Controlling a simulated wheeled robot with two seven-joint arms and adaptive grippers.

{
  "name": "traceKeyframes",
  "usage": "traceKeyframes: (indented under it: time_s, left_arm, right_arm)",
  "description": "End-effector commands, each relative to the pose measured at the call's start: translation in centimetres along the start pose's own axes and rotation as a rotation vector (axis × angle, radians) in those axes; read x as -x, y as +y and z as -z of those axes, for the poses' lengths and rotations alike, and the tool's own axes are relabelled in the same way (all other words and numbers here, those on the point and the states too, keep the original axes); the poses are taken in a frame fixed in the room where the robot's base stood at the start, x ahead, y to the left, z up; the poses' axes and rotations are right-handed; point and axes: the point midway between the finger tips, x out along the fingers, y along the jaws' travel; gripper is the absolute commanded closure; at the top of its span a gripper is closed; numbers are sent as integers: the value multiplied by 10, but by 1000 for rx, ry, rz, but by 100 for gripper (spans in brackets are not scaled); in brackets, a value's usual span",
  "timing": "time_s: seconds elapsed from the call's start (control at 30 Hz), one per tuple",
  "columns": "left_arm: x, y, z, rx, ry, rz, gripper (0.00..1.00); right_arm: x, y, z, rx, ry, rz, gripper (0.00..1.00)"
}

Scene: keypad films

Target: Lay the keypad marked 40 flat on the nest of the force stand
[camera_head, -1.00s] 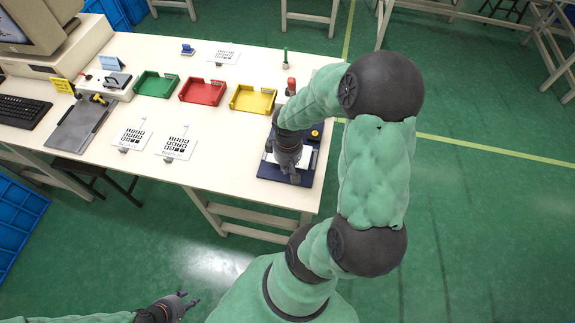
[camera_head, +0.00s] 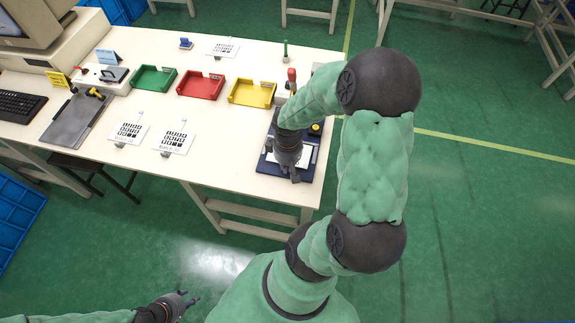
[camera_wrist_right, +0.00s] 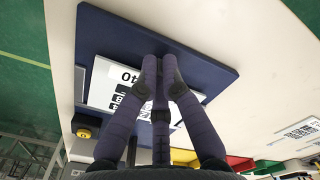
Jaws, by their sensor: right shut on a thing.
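The keypad marked 40 (camera_wrist_right: 103,95) is a white sheet with black key squares; its number reads upside down in the right wrist view. It is over the dark blue base plate of the force stand (camera_wrist_right: 215,62). In the head view the stand (camera_head: 268,166) is at the table's near right corner, partly hidden by my right arm. My right gripper (camera_head: 291,176) points down there, shut on the keypad's edge; its fingers (camera_wrist_right: 160,65) cover part of it. I cannot tell whether the keypad touches the nest. My left gripper (camera_head: 192,296) is open and empty, low in front of the table.
Two white keypads (camera_head: 129,133) (camera_head: 174,142) lie left of the stand; another (camera_head: 222,47) lies at the back. Green (camera_head: 154,79), red (camera_head: 200,86) and yellow (camera_head: 251,93) trays stand mid-table. A red-topped thing (camera_head: 292,76) stands behind the stand.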

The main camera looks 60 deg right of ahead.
Motion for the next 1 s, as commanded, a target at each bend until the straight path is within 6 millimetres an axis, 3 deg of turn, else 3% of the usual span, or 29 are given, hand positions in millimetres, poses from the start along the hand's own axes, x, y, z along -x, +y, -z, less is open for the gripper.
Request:
traceKeyframes:
  time_s: [0.67,0.7,0.77,1.0]
  left_arm:
    - [-5,-2,0,0,0,0,60]
    - [-5,-2,0,0,0,0,60]
    - [-5,-2,0,0,0,0,60]
    - [-5,-2,0,0,0,0,60]
  right_arm:
    - [-7,0,0,0,0,0,100]
    - [-7,0,0,0,0,0,82]
    - [-7,0,0,0,0,0,65]
    - [-7,0,0,0,0,0,65]
